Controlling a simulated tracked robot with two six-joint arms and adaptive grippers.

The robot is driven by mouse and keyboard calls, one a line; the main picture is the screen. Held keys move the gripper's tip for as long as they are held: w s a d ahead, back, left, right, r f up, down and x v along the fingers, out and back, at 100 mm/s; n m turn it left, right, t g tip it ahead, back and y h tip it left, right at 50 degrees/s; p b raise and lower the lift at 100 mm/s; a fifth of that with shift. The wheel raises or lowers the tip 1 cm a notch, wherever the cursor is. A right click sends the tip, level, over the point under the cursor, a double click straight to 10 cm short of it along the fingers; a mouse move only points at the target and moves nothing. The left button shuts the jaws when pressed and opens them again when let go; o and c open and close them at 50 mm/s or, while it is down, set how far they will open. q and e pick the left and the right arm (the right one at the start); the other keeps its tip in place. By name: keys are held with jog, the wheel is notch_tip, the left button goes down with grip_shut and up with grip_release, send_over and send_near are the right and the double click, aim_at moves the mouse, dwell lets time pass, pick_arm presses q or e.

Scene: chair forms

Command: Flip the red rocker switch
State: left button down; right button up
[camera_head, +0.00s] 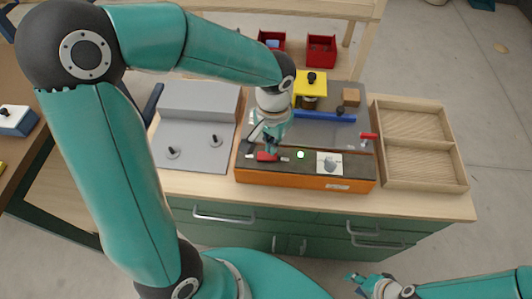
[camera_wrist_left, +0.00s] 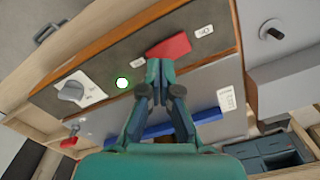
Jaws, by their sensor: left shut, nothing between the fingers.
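The red rocker switch (camera_head: 267,157) sits on the dark top face of the orange panel box (camera_head: 300,180), at its left part. In the left wrist view the red rocker (camera_wrist_left: 169,47) lies just past my fingertips, with small white labels at its ends. My left gripper (camera_head: 268,150) points down at the switch. Its fingers are shut and empty (camera_wrist_left: 158,66), at or very close to the rocker's edge; I cannot tell whether they touch. My right gripper (camera_head: 370,284) is low in the head view, away from the box, and its fingers are hard to make out.
A white lit button (camera_head: 300,155) and a grey dial (camera_head: 330,164) share the panel. A red-handled lever (camera_head: 368,136) stands at its right. Behind are a blue bar (camera_head: 325,116) and a yellow block (camera_head: 310,88). A wooden tray (camera_head: 415,140) stands right, a grey knobbed unit (camera_head: 195,130) left.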

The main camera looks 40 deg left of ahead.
pick_arm(q)
jog(key=shift+f+b, duration=1.2)
jog(key=shift+f, duration=0.15)
pick_arm(e)
jog(key=shift+f, duration=1.25)
pick_arm(q)
jog(key=shift+r, duration=0.15)
pick_arm(e)
jog(key=shift+r, duration=0.15)
pick_arm(q)
jog(key=shift+r+p, duration=2.75)
jog(key=shift+r, duration=0.7)
pick_arm(e)
notch_tip(320, 180, up, 5)
jog(key=shift+r, duration=0.1)
pick_arm(q)
jog(key=shift+f, duration=0.1)
